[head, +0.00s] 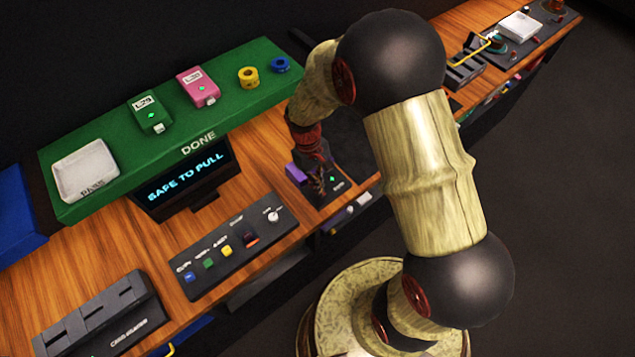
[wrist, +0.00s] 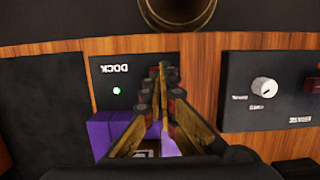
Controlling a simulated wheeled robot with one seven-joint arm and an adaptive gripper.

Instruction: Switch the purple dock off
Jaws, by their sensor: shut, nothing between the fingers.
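The purple dock is a purple block (head: 296,173) on a dark plate marked DOCK, near the table's front edge. In the wrist view the purple block (wrist: 112,132) is partly hidden behind my fingers. A small lit green light (head: 332,179) is on the plate; it shows pale green in the wrist view (wrist: 116,91). My gripper (head: 318,180) is over the dock, its fingertips together (wrist: 162,78) in front of the plate, right of the light. Whether they touch the dock I cannot tell. The dock's switch is not clearly visible behind the fingers.
A screen (head: 186,179) reads SAFE TO PULL. A button panel (head: 225,248) with a white knob (head: 272,215) stands beside the dock. A green shelf (head: 115,180) marked DONE holds a white tray (head: 86,170), green and pink devices and two rings.

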